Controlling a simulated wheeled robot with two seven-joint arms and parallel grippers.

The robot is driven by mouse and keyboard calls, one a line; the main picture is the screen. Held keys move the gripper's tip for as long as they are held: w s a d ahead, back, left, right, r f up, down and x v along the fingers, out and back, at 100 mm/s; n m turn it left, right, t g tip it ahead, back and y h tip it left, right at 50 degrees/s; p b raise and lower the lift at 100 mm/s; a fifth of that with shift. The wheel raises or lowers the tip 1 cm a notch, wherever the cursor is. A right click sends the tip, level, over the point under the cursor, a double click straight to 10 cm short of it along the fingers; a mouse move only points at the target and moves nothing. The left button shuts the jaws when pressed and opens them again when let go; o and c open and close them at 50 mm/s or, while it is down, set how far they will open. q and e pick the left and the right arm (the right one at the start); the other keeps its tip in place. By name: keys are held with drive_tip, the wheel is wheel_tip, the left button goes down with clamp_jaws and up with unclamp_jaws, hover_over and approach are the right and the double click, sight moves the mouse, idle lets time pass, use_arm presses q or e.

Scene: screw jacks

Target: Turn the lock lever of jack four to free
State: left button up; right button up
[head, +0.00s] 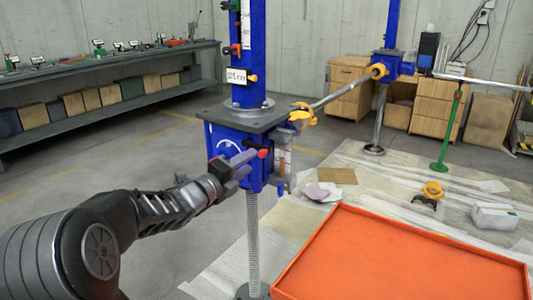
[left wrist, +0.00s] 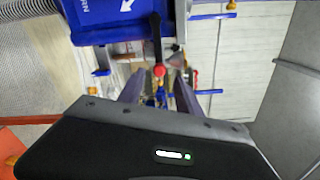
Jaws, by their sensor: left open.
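A blue screw jack (head: 222,143) stands in the middle of the head view, with a threaded screw below. Its label is too small to read as jack four. A lock lever with a red knob (head: 263,153) is on its near side. In the left wrist view, the dark lever (left wrist: 156,40) ends in the red knob (left wrist: 159,71). My left gripper (head: 243,165) is open beside the lever. In the left wrist view, the knob appears between the open fingers (left wrist: 158,92), a little beyond their tips; contact is not clear. My right gripper is not in view.
A long bar with yellow fittings (head: 340,95) runs from this jack to another blue jack (head: 388,58). An orange tray (head: 400,262) lies at front right. A workbench (head: 110,66) stands at back left. Open floor lies left of the jack.

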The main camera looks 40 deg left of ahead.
sight(262, 152)
use_arm(q)
drive_tip(key=w, duration=0.7)
drive_tip(key=shift+w+a+p, duration=0.15)
drive_tip(key=shift+w+p, duration=0.15)
drive_tip(key=shift+w, duration=0.1)
drive_tip(key=shift+c, duration=0.4)
clamp_jaws()
drive_tip(key=shift+r, duration=0.1)
idle(0.8)
